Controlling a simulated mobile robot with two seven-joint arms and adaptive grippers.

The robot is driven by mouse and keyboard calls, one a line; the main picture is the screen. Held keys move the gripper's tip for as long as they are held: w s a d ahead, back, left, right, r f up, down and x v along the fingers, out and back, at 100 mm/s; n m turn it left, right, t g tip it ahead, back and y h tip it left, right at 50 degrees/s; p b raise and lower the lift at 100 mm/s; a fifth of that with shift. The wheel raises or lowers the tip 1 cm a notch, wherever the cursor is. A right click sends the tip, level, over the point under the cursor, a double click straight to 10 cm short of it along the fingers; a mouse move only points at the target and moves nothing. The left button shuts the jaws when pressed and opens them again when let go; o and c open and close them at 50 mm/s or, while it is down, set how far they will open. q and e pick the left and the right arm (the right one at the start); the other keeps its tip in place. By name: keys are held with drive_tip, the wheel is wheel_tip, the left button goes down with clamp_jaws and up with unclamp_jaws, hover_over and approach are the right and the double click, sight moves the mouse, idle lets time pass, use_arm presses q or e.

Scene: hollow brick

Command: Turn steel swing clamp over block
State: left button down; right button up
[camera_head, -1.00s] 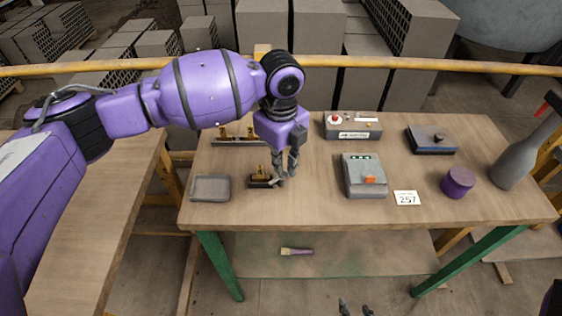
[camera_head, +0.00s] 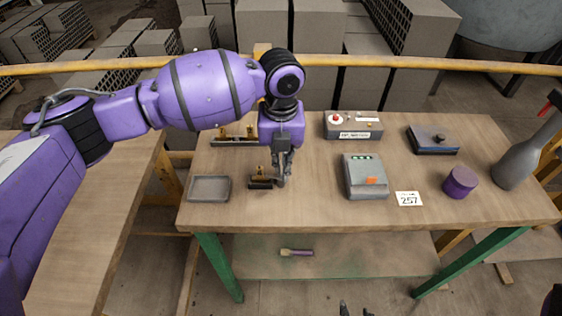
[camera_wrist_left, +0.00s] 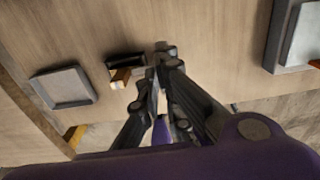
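The swing clamp (camera_head: 261,183) is a small dark base with brass-coloured parts, standing on the workbench left of centre. It also shows in the left wrist view as a black bar with a brass and pale piece (camera_wrist_left: 124,70). My left gripper (camera_head: 281,183) points down just right of the clamp, close beside it. In the left wrist view its fingertips (camera_wrist_left: 167,57) are together beside the clamp's end; I cannot tell whether they touch it. The steel arm and block are too small to tell apart. My right gripper's two dark fingertips (camera_head: 355,310) show apart at the bottom edge.
A grey tray (camera_head: 209,189) lies left of the clamp. A brass-topped fixture (camera_head: 233,141) stands behind it. A grey device (camera_head: 365,177), a button box (camera_head: 353,126), a purple cylinder (camera_head: 460,182) and a 257 card (camera_head: 408,199) stand to the right. The bench front is clear.

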sight(281, 167)
use_arm(q)
drive_tip(key=shift+r, duration=0.1)
idle(0.4)
drive_tip(key=c, duration=2)
unclamp_jaws()
use_arm(e)
drive_tip(key=shift+s+d+f, duration=0.15)
drive_tip(key=shift+s+d, duration=0.1)
drive_tip(key=shift+s, duration=0.25)
use_arm(q)
wheel_tip(281, 167, up, 12)
use_arm(e)
drive_tip(key=shift+w+a, duration=0.15)
drive_tip(key=shift+w, duration=0.15)
